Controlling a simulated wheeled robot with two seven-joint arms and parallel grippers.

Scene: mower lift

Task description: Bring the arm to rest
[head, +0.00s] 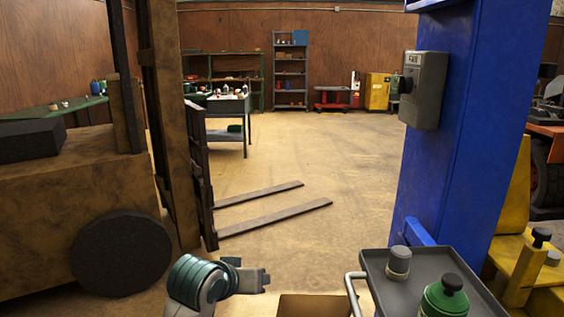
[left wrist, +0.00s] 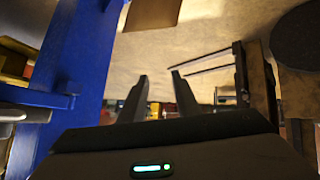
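My left gripper (head: 262,278) is low in the middle of the head view, above the floor. The left wrist view shows its two dark fingers (left wrist: 159,76) spread apart with nothing between them, so it is open and empty. In the head view it is left of a grey tray cart and beside a brown cardboard box (head: 312,306). My right gripper is in neither view.
A yellow-brown forklift (head: 80,195) stands at left, its two forks (head: 275,217) low over the floor. A blue lift column (head: 465,130) with a grey control box (head: 423,90) rises at right. The grey tray (head: 408,287) holds a green-and-black container (head: 446,298). Mid-floor is clear.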

